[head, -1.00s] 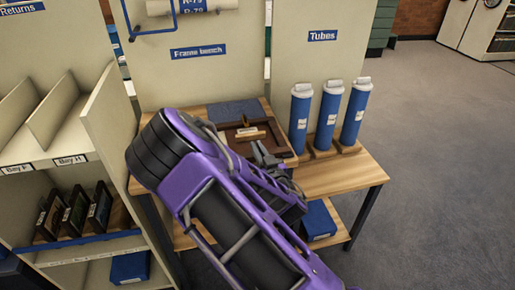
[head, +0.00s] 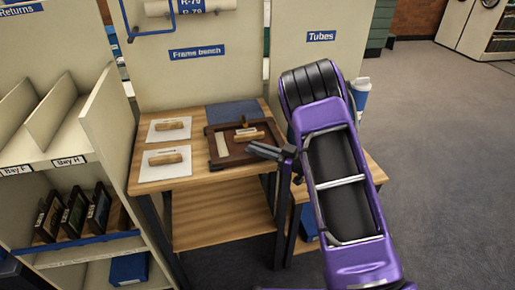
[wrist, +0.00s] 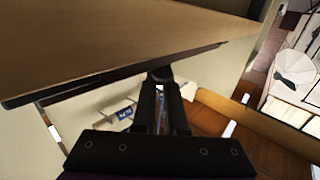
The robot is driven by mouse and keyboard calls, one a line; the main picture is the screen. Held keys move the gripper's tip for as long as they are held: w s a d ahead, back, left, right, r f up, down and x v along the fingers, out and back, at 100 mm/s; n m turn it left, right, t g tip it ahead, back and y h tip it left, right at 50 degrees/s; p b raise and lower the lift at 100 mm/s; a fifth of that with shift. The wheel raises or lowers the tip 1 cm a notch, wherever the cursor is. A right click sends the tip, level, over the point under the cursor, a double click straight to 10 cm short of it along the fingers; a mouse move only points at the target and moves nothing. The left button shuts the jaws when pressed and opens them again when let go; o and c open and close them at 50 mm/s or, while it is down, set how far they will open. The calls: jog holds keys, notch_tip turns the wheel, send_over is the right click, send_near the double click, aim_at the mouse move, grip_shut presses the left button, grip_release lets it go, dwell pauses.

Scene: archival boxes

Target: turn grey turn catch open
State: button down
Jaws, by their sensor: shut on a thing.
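A dark brown frame (head: 212,152) lies flat on the frame bench (head: 190,185), in front of a blue mat (head: 232,114). A wooden-handled block (head: 248,135), a pale strip (head: 222,143) and a small brass-coloured piece (head: 244,121) are inside it. My gripper (head: 252,148) reaches in from the right, low at the frame's right side. In the wrist view my gripper (wrist: 161,76) has its fingers close together on a small dark piece at their tips, under a wooden edge. I take this piece for the grey turn catch; the fingers hide most of it.
Two white boards with wooden handles (head: 169,130) (head: 163,165) lie at the bench's left. A shelf unit (head: 100,150) with small frames stands left. A blue tube (head: 361,95) shows behind my arm at right. The floor at right (head: 450,160) is clear.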

jog(key=shift+w+n+g+y, duration=0.1)
jog(key=shift+n+g+y, duration=0.8)
jog(key=shift+g, duration=0.9)
jog(key=shift+n+g, duration=0.3)
jog(key=shift+n, duration=0.1)
jog(key=c, duration=1)
grip_release()
jog(key=shift+o, duration=0.2)
jog(key=v, duration=1.7)
jog(key=shift+d+p, duration=0.2)
jog(key=shift+p, duration=0.25)
jog(key=shift+r, duration=0.2)
